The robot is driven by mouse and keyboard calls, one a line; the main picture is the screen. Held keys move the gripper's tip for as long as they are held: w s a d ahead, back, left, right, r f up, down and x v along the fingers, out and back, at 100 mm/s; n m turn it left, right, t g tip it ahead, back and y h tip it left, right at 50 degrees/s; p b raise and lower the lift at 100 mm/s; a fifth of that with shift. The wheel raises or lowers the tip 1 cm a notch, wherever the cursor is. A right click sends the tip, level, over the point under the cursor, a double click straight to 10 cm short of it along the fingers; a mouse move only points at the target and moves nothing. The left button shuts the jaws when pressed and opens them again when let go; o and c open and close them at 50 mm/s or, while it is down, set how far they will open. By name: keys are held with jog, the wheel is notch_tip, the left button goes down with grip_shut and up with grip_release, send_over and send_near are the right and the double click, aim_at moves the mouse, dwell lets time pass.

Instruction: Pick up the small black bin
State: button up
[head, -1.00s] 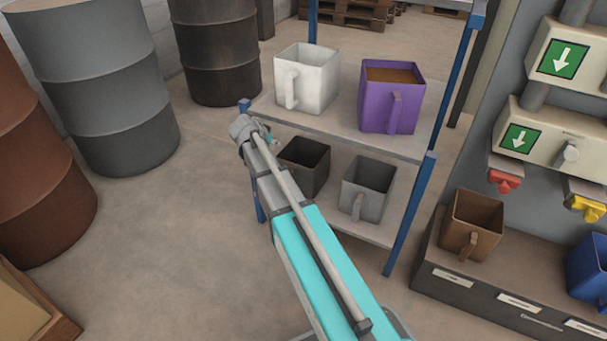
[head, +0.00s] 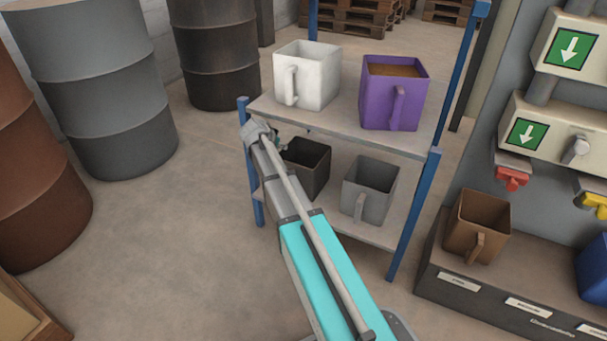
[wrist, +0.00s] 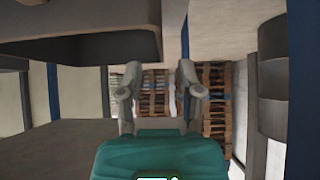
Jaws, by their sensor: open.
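The small black bin (head: 308,170) stands upright on the lower shelf of the blue-posted rack, with its open top showing, left of a grey bin. My gripper (head: 277,141) is at the rack's left side, just above and left of the black bin's rim. The arm covers part of the bin's left side. In the wrist view my gripper (wrist: 160,82) has its two fingers apart with nothing between them. A dark box-like shape at the upper left of that view looks like the black bin (wrist: 85,42), beside the fingers and not between them.
The grey bin (head: 368,192) shares the lower shelf (head: 375,236). A white bin (head: 305,78) and a filled purple bin (head: 394,94) stand on the upper shelf (head: 345,122) above. A blue post (head: 250,165) is close to my arm. Open floor lies left.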

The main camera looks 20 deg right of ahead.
jog(key=b+x, duration=0.2)
jog(key=x, duration=0.1)
jog(key=shift+w+f+b, duration=0.2)
jog(key=shift+f+b, duration=0.1)
jog(key=shift+b, duration=0.05)
jog(key=shift+b+x, duration=0.5)
jog(key=shift+x, duration=0.3)
jog(key=shift+d+r, duration=0.15)
grip_shut()
